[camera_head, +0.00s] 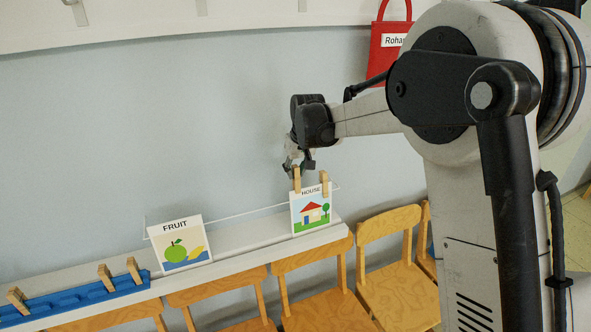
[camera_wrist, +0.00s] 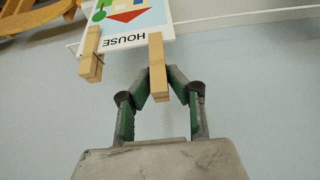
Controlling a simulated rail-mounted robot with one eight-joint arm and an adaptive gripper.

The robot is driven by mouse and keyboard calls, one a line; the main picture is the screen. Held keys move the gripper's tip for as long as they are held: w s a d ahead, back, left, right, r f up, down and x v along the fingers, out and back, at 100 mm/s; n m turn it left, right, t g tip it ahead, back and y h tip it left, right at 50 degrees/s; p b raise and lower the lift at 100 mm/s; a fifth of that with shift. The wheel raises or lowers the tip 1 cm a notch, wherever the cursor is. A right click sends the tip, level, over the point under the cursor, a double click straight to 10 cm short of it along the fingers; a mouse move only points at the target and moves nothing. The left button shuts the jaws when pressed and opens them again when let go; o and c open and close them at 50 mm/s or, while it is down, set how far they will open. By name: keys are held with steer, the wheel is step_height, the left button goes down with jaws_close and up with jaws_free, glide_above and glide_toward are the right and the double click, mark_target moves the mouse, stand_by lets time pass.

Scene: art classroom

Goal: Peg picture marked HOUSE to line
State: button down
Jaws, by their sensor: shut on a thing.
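The HOUSE picture (camera_head: 311,212), a white card with a red-roofed house and tree, is upright at the right of the white ledge (camera_head: 240,243). I cannot tell whether its lower edge touches the ledge. Two wooden pegs are on its top edge: a left peg (camera_head: 296,179) and a right peg (camera_head: 324,183). My gripper (camera_head: 298,165) is above the card. In the wrist view my gripper (camera_wrist: 160,82) is shut on one peg (camera_wrist: 157,55); the other peg (camera_wrist: 90,56) is beside it, free of the fingers. A thin white rod (camera_head: 240,212) runs behind the cards.
The FRUIT picture (camera_head: 180,246) leans on the ledge to the left. A blue tray (camera_head: 70,303) with several wooden pegs is farther left. Wooden chairs (camera_head: 325,290) stand close below the ledge. A red bag (camera_head: 385,50) hangs from the rail above. The wall between is bare.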

steer(key=shift+s+d+f+b, duration=0.1)
steer(key=shift+f+b, duration=0.55)
steer(key=shift+f, duration=0.3)
steer(key=shift+s+d+f+b, duration=0.1)
steer(key=shift+f+b, duration=0.55)
steer(key=shift+f, duration=0.25)
steer(key=c, duration=1.6)
jaws_free()
steer(key=shift+o, duration=0.6)
steer(key=shift+o, duration=0.6)
steer(key=shift+s+r, duration=0.1)
steer(key=shift+r, duration=0.1)
steer(key=shift+p+v, duration=1.4)
steer(key=shift+v, duration=1.9)
